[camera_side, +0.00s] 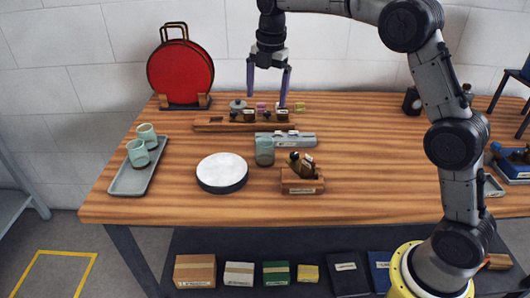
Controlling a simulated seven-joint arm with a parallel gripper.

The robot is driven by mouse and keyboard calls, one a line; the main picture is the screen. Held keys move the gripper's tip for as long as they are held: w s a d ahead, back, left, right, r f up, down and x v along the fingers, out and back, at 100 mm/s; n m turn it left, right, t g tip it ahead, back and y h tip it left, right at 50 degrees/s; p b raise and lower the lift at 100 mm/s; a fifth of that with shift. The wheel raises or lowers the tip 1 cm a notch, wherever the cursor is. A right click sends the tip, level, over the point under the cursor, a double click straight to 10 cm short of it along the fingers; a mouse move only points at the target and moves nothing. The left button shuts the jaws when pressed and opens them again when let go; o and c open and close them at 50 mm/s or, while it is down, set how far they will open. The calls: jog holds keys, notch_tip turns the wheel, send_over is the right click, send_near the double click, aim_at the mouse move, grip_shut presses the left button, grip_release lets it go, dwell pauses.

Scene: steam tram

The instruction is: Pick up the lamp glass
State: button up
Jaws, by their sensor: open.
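I cannot make out for sure which thing is the lamp glass. A grey-green glass-like cylinder (264,151) stands upright near the table's middle, in front of a grey labelled block. Two similar green vessels, a front one (138,153) and a rear one (147,136), are on a grey tray (130,182) at the left; the front one looks slightly tilted. My gripper (267,100) is open, pointing down with its purple fingers apart, above the small items at the back of the table. Nothing shows between the fingers. It is behind and above the cylinder, apart from it.
A white-topped round drum (222,172) and a wooden block with dark parts (302,182) flank the cylinder. Behind are the grey block (296,140), a long wooden rack (215,125) and small items. A red disc (180,74) stands at back left.

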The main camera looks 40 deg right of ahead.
jog(key=g, duration=0.1)
send_near(265, 150)
notch_tip(265, 150, down, 6)
jog(key=w+d, duration=0.2)
jog(key=shift+f, duration=3.25)
jog(key=c, duration=1.4)
jog(key=shift+c, duration=0.2)
jog(key=shift+r, duration=0.15)
